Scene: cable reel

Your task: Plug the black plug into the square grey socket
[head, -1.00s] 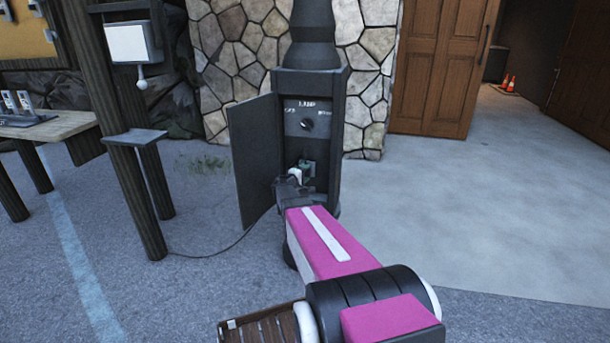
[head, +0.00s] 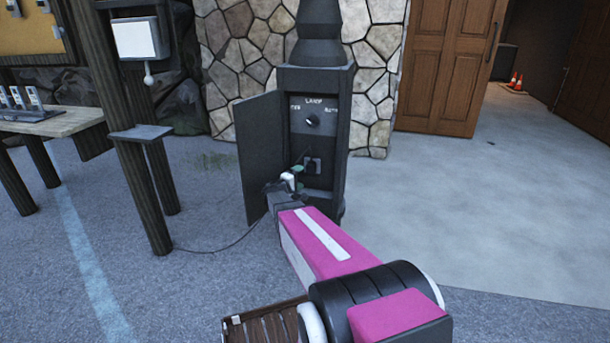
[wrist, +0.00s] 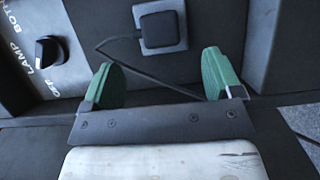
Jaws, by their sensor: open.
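The black plug (wrist: 157,28) sits in the square grey socket (wrist: 184,32) in the wrist view. The socket's grey rim shows around it; how deep the plug is seated I cannot tell. In the head view the plug (head: 311,163) shows dark against the socket (head: 319,172) in the open lamp post. Its black cable (wrist: 104,44) loops out to the left, then runs down to the right behind my fingers. My gripper (wrist: 164,80) has green fingers spread apart, with nothing held between them. It is clear of the plug, and in the head view (head: 293,181) it is in front of the post's opening.
The post's door (head: 262,155) stands open on the left. The lamp knob (head: 312,120) is above the socket. A cable (head: 225,247) runs along the ground towards a wooden post (head: 158,205).

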